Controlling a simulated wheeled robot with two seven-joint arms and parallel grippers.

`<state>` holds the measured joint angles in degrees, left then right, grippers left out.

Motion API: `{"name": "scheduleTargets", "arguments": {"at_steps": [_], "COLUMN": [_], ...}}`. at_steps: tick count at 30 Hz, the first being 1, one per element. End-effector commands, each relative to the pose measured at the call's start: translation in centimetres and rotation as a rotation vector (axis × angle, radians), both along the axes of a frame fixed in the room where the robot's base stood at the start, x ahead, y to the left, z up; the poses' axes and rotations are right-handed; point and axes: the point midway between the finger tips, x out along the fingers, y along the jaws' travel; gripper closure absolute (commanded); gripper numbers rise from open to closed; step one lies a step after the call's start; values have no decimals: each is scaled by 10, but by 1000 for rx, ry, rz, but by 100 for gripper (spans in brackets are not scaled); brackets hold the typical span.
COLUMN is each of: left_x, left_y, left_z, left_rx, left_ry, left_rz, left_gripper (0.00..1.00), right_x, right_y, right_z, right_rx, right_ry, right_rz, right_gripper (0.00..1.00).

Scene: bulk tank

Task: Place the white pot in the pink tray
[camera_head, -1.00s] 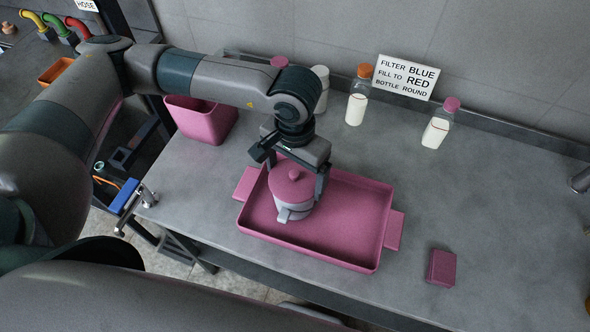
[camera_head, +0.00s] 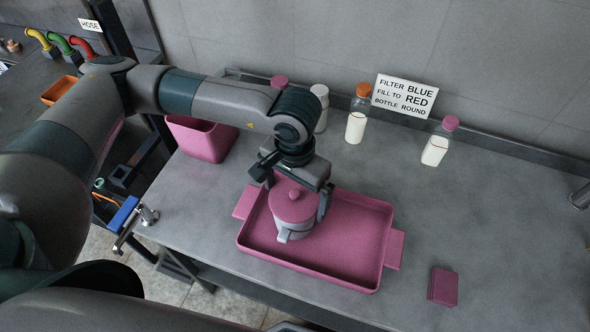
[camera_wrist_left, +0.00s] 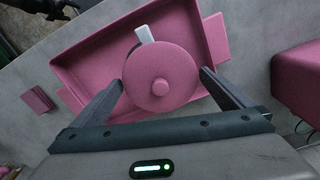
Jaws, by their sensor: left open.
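The white pot (camera_head: 297,230) with a pink knobbed lid (camera_head: 292,203) stands upright inside the pink tray (camera_head: 340,272), toward its left end. In the left wrist view the pot's lid (camera_wrist_left: 160,78) lies between the two fingers, and a pale handle or spout (camera_wrist_left: 145,34) sticks out past it. My left gripper (camera_head: 298,205) is open, pointing down, with a finger on either side of the pot. In the left wrist view the left gripper (camera_wrist_left: 162,88) shows small gaps beside the lid.
A pink bin (camera_head: 200,138) stands behind the tray. An orange-capped bottle (camera_head: 357,115) and a pink-capped bottle (camera_head: 438,143) stand near the wall by a sign (camera_head: 404,95). A pink cloth or block (camera_head: 443,287) lies right of the tray.

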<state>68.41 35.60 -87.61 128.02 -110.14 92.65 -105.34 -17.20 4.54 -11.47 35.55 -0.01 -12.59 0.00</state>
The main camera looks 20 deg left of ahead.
Motion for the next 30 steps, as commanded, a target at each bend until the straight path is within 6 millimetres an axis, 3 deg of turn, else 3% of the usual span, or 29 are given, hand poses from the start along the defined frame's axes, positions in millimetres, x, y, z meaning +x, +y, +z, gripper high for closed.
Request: {"name": "scheduleTargets", "arguments": {"at_steps": [5, 19, 26, 30], "left_x": [1, 1, 0, 0], "left_y": [-1, -1, 0, 0], "left_z": [20, 101, 119, 121], "left_rx": [-2, -2, 0, 0], "left_ry": [-4, -4, -1, 0], "left_rz": [-2, 0, 0, 0], "left_gripper": [0, 0, 0, 0], "right_x": [0, 0, 26, 30], "right_y": [0, 0, 7, 8], "right_z": [-9, -31, -28, -28], "right_rx": [0, 0, 14, 16], "right_ry": [1, -1, -58, -65], "right_rz": [0, 0, 3, 4], "right_gripper": [35, 35, 35, 35]}}
